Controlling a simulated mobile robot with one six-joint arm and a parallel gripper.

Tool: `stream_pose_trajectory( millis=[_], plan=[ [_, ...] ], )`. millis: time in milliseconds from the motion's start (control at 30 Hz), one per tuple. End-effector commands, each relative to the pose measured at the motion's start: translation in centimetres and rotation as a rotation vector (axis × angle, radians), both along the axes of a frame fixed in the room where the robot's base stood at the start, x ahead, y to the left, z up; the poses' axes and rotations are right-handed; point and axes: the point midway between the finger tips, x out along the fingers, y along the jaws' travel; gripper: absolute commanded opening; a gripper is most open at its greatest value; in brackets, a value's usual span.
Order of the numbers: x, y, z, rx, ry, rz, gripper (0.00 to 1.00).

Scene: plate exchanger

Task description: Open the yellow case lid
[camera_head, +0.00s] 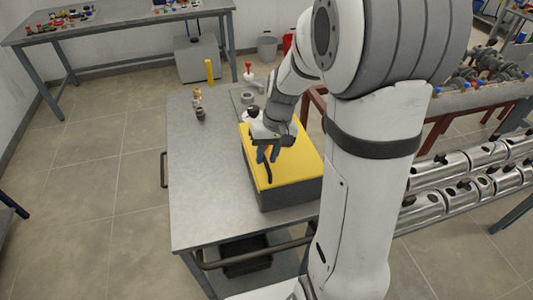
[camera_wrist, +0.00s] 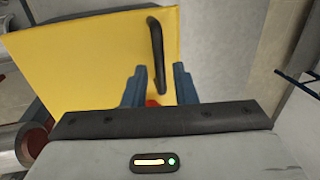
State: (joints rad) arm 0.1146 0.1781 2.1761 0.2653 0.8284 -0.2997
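The yellow case (camera_head: 290,192) stands on the grey table with its yellow lid (camera_head: 298,162) lying shut on the dark grey body. A black bar handle (camera_head: 267,172) is on the lid, towards its left side. My gripper (camera_head: 267,157) is over the lid at the handle. In the wrist view my gripper (camera_wrist: 159,67) has its two blue fingers apart, with the lower part of the black handle (camera_wrist: 155,45) showing between them, nearer the right finger. I cannot tell whether a finger touches it. The yellow lid (camera_wrist: 85,60) fills the upper left there.
The grey table (camera_head: 200,170) has free room left of the case. Small fittings (camera_head: 199,105) and a yellow post (camera_head: 210,70) stand towards its back. Steel pipes (camera_head: 455,170) lie on a rack at the right. A bench (camera_head: 120,25) is behind.

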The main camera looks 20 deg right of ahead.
Motion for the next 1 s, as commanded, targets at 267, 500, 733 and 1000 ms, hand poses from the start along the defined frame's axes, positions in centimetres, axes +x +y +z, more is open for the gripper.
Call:
stream_pose_trajectory(
  millis=[267,500,733,1000],
  plan=[
    [0.0,0.03,0.03,0.0,0.0,0.001,0.02],
    [0.0,0.04,0.03,0.0,0.0,0.001,0.0],
    [0.01,0.06,0.05,0.0,0.0,0.002,0.0],
    [0.06,0.75,0.95,0.054,-0.001,0.026,0.0]
  ],
)
